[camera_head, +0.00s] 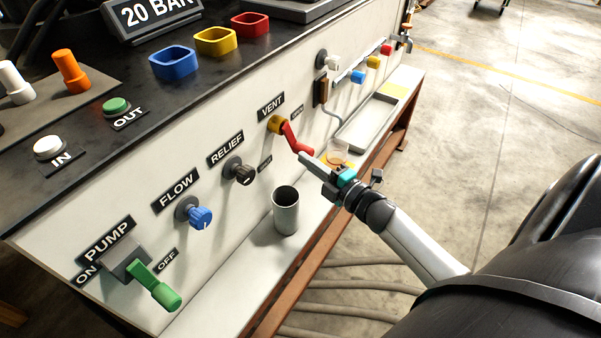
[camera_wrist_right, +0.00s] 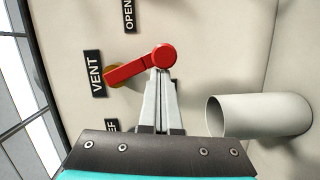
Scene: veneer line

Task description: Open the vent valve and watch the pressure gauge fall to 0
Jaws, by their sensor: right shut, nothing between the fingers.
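The red vent valve lever (camera_head: 292,138) sits on a yellow hub under the VENT label (camera_head: 271,106) on the white panel. In the head view it slants down and to the right from the hub. My right gripper (camera_head: 303,156) is shut and empty, its tips at the lever's free end. In the right wrist view, the shut fingertips (camera_wrist_right: 163,72) are at the round end of the red lever (camera_wrist_right: 142,66); whether they touch it I cannot tell. An OPEN label (camera_wrist_right: 129,14) is partly in view there. No pressure gauge can be made out. My left gripper is not in view.
A grey cup (camera_head: 286,212) stands on the ledge below the panel. The RELIEF knob (camera_head: 239,171), blue FLOW knob (camera_head: 199,217) and green PUMP lever (camera_head: 154,287) stick out to the left. A tray (camera_head: 366,125) lies on the ledge to the right.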

